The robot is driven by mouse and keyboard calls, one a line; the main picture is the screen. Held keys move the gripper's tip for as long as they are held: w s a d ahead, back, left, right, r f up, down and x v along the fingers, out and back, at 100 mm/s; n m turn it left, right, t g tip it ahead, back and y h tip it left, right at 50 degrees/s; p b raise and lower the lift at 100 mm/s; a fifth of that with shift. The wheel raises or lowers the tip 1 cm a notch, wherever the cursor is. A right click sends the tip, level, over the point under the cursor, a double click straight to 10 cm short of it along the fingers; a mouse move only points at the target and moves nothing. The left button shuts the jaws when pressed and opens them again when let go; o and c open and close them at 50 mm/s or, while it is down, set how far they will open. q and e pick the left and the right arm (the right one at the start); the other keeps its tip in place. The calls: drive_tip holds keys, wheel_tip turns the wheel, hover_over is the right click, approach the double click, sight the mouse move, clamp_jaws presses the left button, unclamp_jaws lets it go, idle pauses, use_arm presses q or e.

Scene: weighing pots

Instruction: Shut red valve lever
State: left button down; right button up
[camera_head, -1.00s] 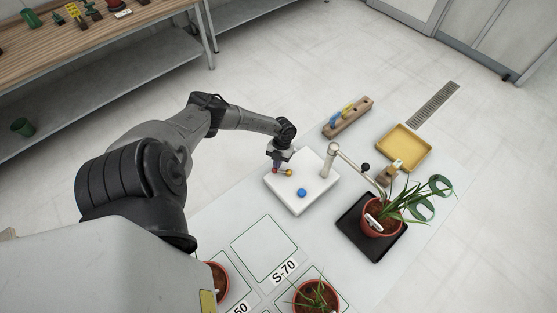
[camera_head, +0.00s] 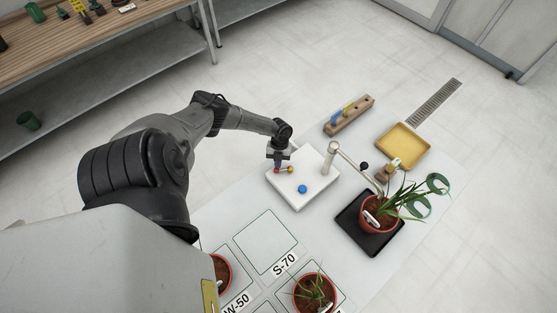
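The red valve lever (camera_head: 277,171) is a small red tip at the upper left of a white block (camera_head: 313,194). It sits beside a brass-coloured part (camera_head: 290,169). My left gripper (camera_head: 278,161) points down right over the red lever, at or very near it. The lever is partly hidden by the gripper. The fingers are small and dark here, so I cannot tell whether they are open, shut or touching the lever. A blue knob (camera_head: 302,189) is on the same block. My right gripper is not in view.
A metal post (camera_head: 330,157) with a side arm rises from the white block. A potted plant (camera_head: 379,213) stands on a black tray at right. A yellow tray (camera_head: 404,147) and a wooden rack (camera_head: 349,116) lie behind. More pots (camera_head: 315,290) stand in front.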

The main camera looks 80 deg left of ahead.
use_arm(q)
drive_tip(key=shift+s+d+n+t+p, duration=0.2)
drive_tip(key=shift+d+n+t+p, duration=0.15)
drive_tip(key=shift+n+p, duration=0.6)
drive_tip(key=shift+d+n+p, duration=0.25)
drive_tip(key=shift+n+p, duration=0.2)
drive_tip(key=shift+s+d+n+t+p, duration=0.15)
drive_tip(key=shift+n+t+p, duration=0.1)
drive_tip(key=shift+n+p, duration=0.2)
drive_tip(key=shift+d+n+p, duration=0.2)
drive_tip(key=shift+n+p, duration=0.05)
drive_tip(key=shift+p, duration=0.1)
idle(0.3)
idle(0.4)
drive_tip(key=shift+w, duration=0.3)
